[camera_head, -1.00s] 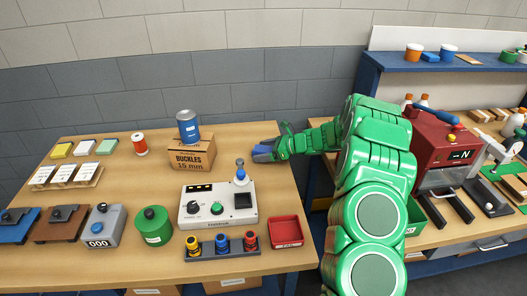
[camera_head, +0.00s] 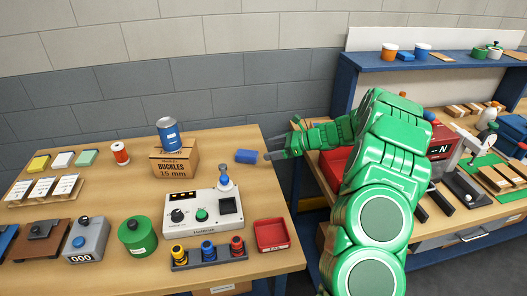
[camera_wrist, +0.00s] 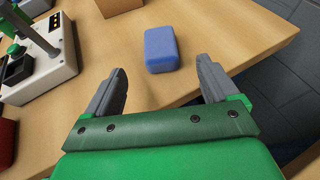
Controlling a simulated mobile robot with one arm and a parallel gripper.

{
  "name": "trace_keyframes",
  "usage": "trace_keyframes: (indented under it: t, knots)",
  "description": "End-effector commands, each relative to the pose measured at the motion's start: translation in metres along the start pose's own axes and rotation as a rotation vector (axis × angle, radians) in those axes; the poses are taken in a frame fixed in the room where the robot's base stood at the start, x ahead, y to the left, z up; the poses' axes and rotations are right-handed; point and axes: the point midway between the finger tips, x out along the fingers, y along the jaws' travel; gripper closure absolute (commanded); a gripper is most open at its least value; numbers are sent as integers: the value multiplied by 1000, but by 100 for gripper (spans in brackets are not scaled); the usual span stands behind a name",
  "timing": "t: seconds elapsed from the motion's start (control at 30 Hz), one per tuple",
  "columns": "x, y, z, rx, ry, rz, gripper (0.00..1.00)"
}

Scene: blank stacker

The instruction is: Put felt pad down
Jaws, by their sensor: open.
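The felt pad, a blue block with rounded edges (camera_head: 246,156), lies flat on the left wooden table near its right edge. In the wrist view the pad (camera_wrist: 161,50) lies ahead of the fingers, apart from both. My gripper (camera_head: 276,155) is at the table's right edge, just right of the pad. In the wrist view my gripper (camera_wrist: 162,78) is open and empty, its grey fingers spread wide.
A cardboard box marked BUCKLES (camera_head: 175,158) carries a blue can (camera_head: 168,134), left of the pad. A white control box (camera_head: 203,211) and a red tray (camera_head: 271,235) stand nearer. A gap separates this table from the right bench, which holds a red machine (camera_head: 442,141).

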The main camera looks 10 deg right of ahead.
Motion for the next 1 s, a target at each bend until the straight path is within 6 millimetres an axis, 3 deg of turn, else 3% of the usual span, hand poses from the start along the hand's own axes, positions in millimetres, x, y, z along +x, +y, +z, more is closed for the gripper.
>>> trace_keyframes:
  t: [0.27, 0.43, 0.7, 1.0]
  knots:
    - [-9, 1, 1, -3, 2, 3, 13]
    - [-4, 19, 18, -55, 18, 40, 13]
    - [6, 87, 70, -261, 85, 177, 13]
    - [6, 171, 110, -498, 166, 337, 13]
